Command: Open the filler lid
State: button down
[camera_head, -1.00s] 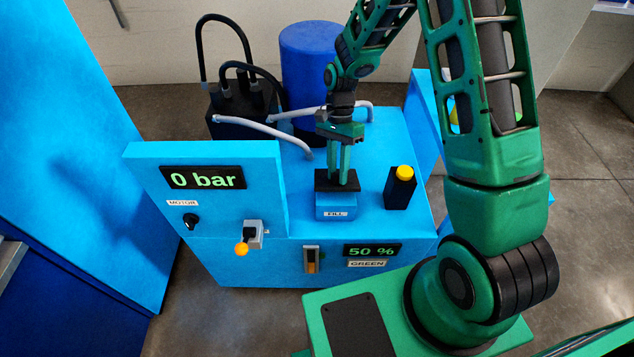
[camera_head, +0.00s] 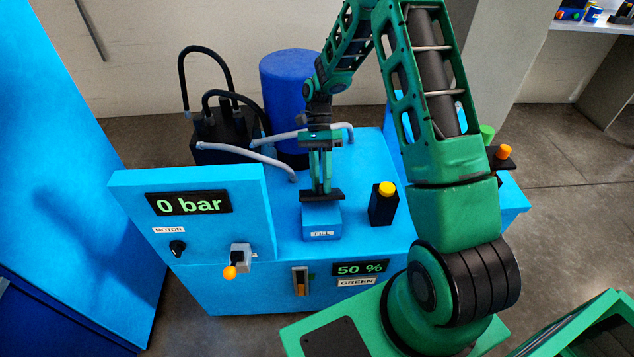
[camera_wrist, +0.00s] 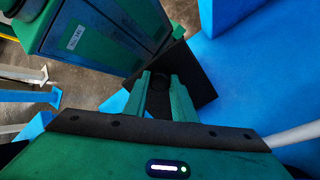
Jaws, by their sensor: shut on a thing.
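The filler lid (camera_head: 334,196) is a flat black plate above the front of the blue filler box labelled FILL (camera_head: 321,222). It looks thin and tilted in the head view, with the box's top showing beneath it. My gripper (camera_head: 321,190) points down and is shut at the lid. In the wrist view, the lid (camera_wrist: 203,85) is a dark panel beyond the two green fingers of my gripper (camera_wrist: 163,95). A round dark knob is between the fingertips, partly hidden by them.
A black post with a yellow button (camera_head: 383,204) stands just right of the filler. A grey pipe (camera_head: 262,158) and a blue drum (camera_head: 288,105) are behind. The panel reading 0 bar (camera_head: 189,203) and an orange-tipped lever (camera_head: 236,263) are on the left.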

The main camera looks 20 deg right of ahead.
jog(key=shift+w+a, duration=0.2)
jog(key=shift+w, duration=0.1)
jog(key=c, duration=1.6)
grip_release()
jog(key=shift+c, duration=0.2)
jog(key=shift+o, duration=0.9)
jog(key=shift+s+d, duration=0.1)
jog(key=v, duration=1)
jog(key=shift+w+r, duration=0.25)
